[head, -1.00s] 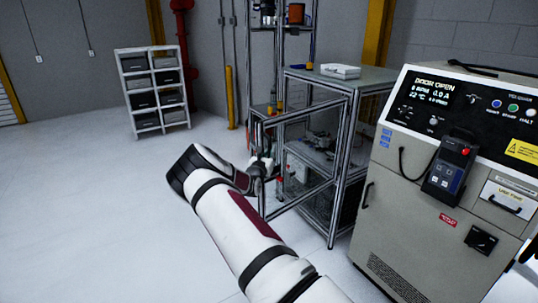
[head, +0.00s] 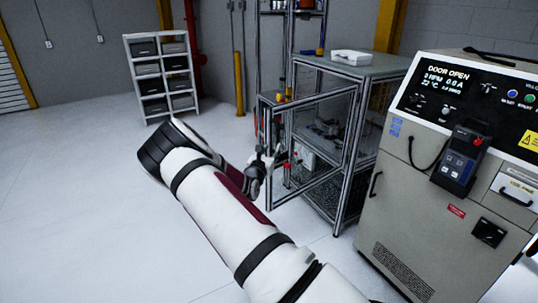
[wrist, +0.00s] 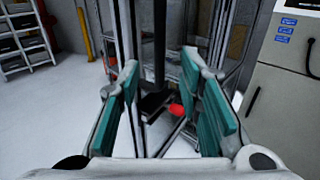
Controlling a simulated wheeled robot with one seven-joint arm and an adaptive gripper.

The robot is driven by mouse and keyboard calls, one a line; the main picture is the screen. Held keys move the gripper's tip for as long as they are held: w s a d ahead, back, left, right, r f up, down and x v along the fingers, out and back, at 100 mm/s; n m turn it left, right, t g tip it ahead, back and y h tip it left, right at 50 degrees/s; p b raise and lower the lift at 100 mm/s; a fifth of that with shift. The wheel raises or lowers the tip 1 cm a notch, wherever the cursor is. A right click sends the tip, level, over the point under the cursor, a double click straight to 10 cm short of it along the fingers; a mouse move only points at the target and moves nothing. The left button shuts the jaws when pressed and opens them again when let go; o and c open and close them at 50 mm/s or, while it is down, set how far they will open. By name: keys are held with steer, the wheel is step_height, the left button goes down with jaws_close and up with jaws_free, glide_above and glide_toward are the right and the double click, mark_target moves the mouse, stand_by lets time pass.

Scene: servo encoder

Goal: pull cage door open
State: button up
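The cage (head: 345,160) is a metal-framed enclosure with a grey top. Its framed, clear-paneled door (head: 312,104) stands swung outward at the left, partly open. My gripper (head: 267,156) is at the door's outer free edge, fingers pointing toward it. In the wrist view my gripper (wrist: 162,98) is open, with teal pads apart. A dark vertical bar (wrist: 158,45), perhaps the door's handle or edge post, shows between and beyond the fingers. I cannot tell whether either finger touches it. A red knob (wrist: 177,110) shows beyond the fingers, inside the cage.
A grey control cabinet (head: 415,190) with a hanging pendant (head: 460,157) stands right of the cage; its display reads "DOOR OPEN". A shelf rack (head: 160,77) and yellow post (head: 239,83) stand at the back. The floor (head: 75,190) at left is clear.

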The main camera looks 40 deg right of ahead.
steer(key=shift+v, duration=1.35)
steer(key=s+a+r+m+g+y, duration=0.25)
steer(key=s+r+m+g, duration=0.75)
steer(key=s+r+m, duration=0.6)
steer(key=s+a+r+m+t+y, duration=0.1)
steer(key=s+a+r+m+y, duration=0.1)
steer(key=s+a, duration=0.6)
steer(key=s+a+r+m+t+y, duration=0.2)
steer(key=s+a+m+y, duration=0.2)
steer(key=a, duration=0.7)
steer(key=s+a+r+m+t+y, duration=0.2)
steer(key=s+a+y, duration=0.4)
steer(key=s+a, duration=0.4)
steer(key=shift+s+r+m, duration=0.45)
steer(key=shift+s+m, duration=0.05)
steer(key=shift+s, duration=0.4)
steer(key=shift+a, duration=0.1)
